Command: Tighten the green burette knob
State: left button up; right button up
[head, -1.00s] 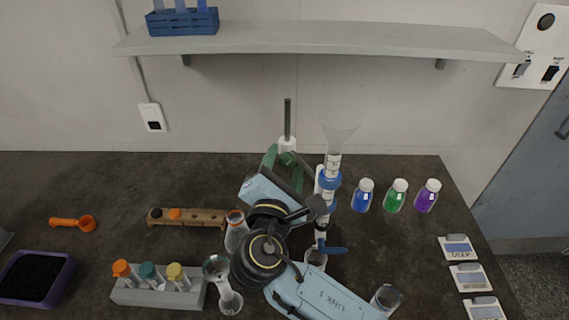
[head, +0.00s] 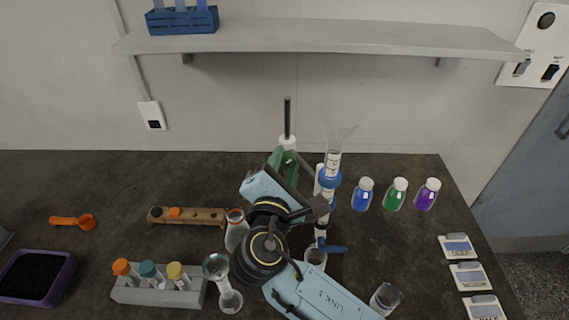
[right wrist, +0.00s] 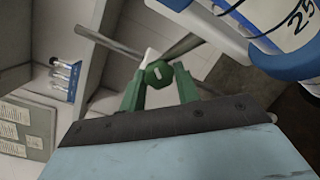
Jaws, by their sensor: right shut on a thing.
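The green knob (right wrist: 157,73), with a white slot in its face, sits between the green fingertips of my right gripper (right wrist: 159,80) in the right wrist view. The gripper is shut on it. In the head view my right gripper (head: 286,160) is at the stand rod (head: 287,118), and the knob is hidden there. The burette (head: 330,165), with a funnel top, blue clamp parts and a blue stopcock (head: 331,248), stands upright just right of the gripper. Its marked tube and blue clamp fill the upper right of the wrist view. My left gripper is not in view.
Blue (head: 362,197), green (head: 396,197) and purple (head: 427,197) bottles stand right of the burette. Glassware, including a flask (head: 236,232), crowds around my right arm. A tube rack (head: 158,292) is at front left. A shelf (head: 330,38) hangs above.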

jog(key=m, duration=0.4)
jog(key=shift+r+m+g, duration=0.15)
jog(key=shift+m+g, duration=0.25)
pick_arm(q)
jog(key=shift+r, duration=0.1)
pick_arm(e)
jog(key=shift+r+m+y, duration=0.15)
jog(key=shift+m+y, duration=0.45)
jog(key=shift+m, duration=1.4)
jog(key=o, duration=0.9)
jog(key=shift+o, duration=0.2)
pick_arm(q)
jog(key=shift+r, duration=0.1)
pick_arm(e)
jog(key=shift+s, duration=0.1)
